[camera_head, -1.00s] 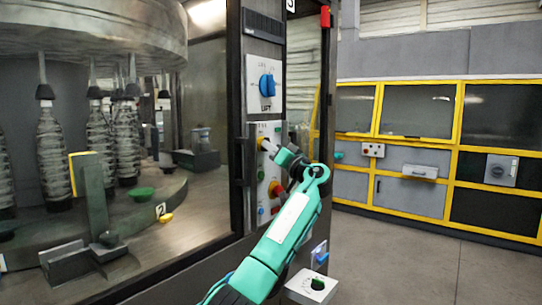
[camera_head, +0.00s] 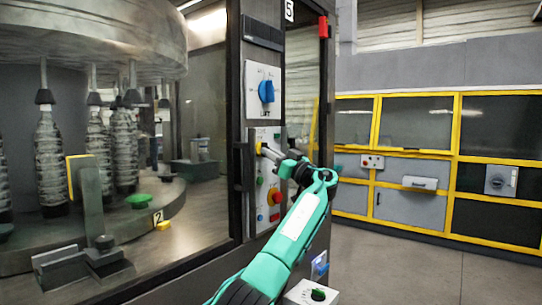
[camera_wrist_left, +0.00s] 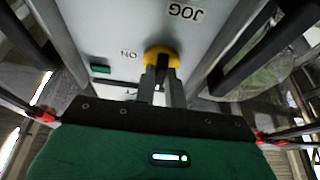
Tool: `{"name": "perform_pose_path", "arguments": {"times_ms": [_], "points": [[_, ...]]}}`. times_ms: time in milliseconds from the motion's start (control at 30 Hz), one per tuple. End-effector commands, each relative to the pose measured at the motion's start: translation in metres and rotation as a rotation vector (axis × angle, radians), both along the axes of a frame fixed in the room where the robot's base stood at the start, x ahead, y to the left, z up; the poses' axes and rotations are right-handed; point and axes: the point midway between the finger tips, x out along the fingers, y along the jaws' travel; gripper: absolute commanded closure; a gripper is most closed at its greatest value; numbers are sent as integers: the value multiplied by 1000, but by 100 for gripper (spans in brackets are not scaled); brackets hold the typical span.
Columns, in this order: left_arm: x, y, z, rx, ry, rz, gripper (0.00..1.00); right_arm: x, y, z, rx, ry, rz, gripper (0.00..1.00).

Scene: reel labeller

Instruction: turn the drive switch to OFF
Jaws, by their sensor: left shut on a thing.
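The drive switch is a yellow ring with a dark handle, on the light control panel (camera_head: 268,190) of the machine's post. Only a little yellow of the switch (camera_head: 259,147) shows in the head view, at the fingertips of my left gripper (camera_head: 263,151). In the left wrist view, the switch (camera_wrist_left: 162,53) is at top centre, with JOG and ON printed upside down near it. My left gripper (camera_wrist_left: 163,75) is shut on its handle, a finger on each side. The fingers partly hide the handle, so its exact setting is unclear. My right gripper is not in view.
A blue LIFT knob (camera_head: 266,91) sits above the panel. A large red button (camera_head: 276,194) and smaller buttons lie below the switch. A dark upright handle bar (camera_head: 240,180) stands close left of the panel.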

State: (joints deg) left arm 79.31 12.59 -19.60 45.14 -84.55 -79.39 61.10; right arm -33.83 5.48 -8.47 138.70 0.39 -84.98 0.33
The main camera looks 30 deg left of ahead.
Motion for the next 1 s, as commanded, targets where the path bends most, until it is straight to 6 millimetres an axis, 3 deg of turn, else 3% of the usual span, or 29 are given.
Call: {"name": "perform_pose_path", "arguments": {"times_ms": [367, 400, 500, 833, 1000], "points": [[0, -1, -3, -4, -3, 0, 100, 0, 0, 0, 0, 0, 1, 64], [0, -1, -3, -4, -3, 0, 82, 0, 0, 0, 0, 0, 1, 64], [0, -1, -3, -3, -3, 0, 66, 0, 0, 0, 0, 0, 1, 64], [0, -4, -3, -1, -3, -1, 66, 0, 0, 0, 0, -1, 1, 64], [-1, -25, -12, -2, -4, -4, 66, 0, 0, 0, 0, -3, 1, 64]]}}
